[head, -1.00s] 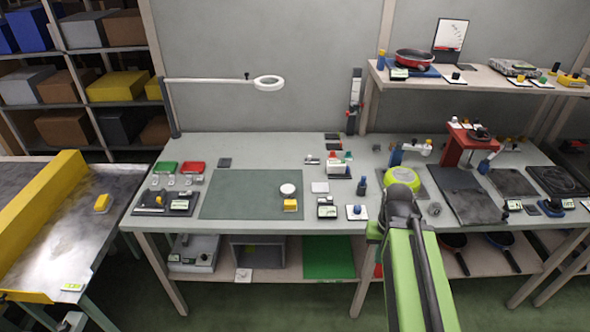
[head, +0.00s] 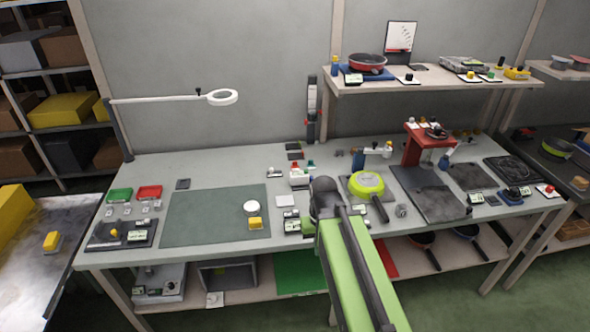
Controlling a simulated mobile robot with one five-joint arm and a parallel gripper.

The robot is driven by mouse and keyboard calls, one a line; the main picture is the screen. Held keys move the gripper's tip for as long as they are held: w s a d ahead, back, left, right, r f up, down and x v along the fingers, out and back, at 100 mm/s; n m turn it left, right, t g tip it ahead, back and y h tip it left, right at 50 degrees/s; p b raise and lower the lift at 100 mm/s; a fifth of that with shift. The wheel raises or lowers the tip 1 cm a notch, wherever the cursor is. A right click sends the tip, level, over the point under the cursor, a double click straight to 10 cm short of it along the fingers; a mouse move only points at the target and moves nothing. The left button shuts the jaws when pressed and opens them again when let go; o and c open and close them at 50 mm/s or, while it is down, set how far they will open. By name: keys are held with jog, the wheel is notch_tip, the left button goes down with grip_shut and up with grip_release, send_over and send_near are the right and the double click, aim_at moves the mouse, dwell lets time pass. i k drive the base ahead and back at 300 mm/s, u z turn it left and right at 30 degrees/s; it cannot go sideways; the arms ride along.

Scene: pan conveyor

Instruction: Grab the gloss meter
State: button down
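I cannot tell for sure which object is the gloss meter; several small devices with pale displays stand on the bench (head: 150,175). Another flat dark device (head: 113,236) lies at the front left. My gripper (head: 323,195) is at the dark end of my green arm, over the bench's front middle. Its fingers are hidden, so I see neither their opening nor anything held.
A pan with a lime-green body (head: 367,183) lies right of my arm, handle toward the front. A red stand (head: 428,145) and blue-white fixture (head: 375,151) are farther back. A raised shelf (head: 420,80) spans the back right. The mat is mostly clear.

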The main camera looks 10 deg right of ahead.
aim_at(296, 178)
jog(key=i, duration=1.2)
jog(key=u, duration=0.1)
jog(key=k, duration=0.6)
jog(key=u, duration=3.4)
jog(key=k, duration=0.95)
jog(key=z, duration=0.6)
